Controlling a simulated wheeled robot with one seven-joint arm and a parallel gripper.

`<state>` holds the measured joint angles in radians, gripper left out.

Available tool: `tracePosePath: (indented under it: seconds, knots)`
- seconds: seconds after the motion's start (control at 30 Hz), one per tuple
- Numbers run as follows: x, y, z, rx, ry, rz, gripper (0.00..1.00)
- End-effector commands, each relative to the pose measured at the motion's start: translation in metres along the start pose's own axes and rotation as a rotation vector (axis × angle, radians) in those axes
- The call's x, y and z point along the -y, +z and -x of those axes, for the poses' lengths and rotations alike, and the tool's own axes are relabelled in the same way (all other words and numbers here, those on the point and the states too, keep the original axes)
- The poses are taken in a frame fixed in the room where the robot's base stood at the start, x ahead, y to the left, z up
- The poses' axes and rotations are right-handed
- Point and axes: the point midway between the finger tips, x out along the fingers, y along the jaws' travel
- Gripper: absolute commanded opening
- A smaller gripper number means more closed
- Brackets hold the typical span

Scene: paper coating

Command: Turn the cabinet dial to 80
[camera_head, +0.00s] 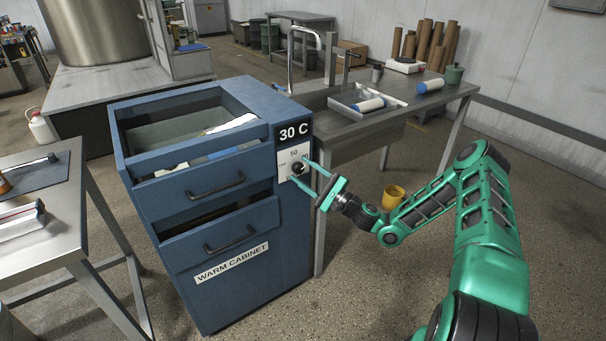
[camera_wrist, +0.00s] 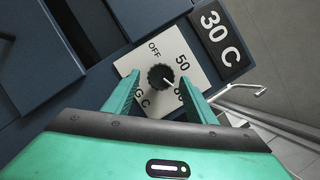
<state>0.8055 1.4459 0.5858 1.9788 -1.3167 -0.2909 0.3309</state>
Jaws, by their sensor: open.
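The blue warm cabinet (camera_head: 232,283) stands in the middle of the head view, with a "30 C" display (camera_head: 293,132) near its top right. Below the display is a white dial plate (camera_head: 291,152) with a black dial knob (camera_head: 298,168). In the wrist view the knob (camera_wrist: 161,77) has a white pointer line toward its lower right; "OFF" and "50" are readable on the plate (camera_wrist: 178,47), other marks are partly hidden by a finger. My gripper (camera_head: 313,173) is open, its two green fingers on either side of the knob; I cannot tell whether they touch it.
The cabinet's upper drawer (camera_head: 202,176) is open and holds items; the lower drawer (camera_head: 221,236) is partly out. A metal table (camera_head: 30,257) stands at left. A workbench (camera_head: 447,91) with a tray and rolls stands behind at right. A yellow cup (camera_head: 393,196) is behind my arm.

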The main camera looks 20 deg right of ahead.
Motion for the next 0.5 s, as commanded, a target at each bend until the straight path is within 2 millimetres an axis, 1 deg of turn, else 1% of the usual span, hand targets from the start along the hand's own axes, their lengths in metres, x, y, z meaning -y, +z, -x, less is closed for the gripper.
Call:
tracePosePath:
  seconds: [0.17,0.4,0.5]
  knots:
    - [0.000,-0.001,0.023,-0.004,0.000,-0.002,0.51]
    - [0.000,-0.003,0.069,-0.005,0.001,-0.002,0.51]
    - [0.000,-0.002,0.084,-0.005,-0.001,-0.003,0.51]
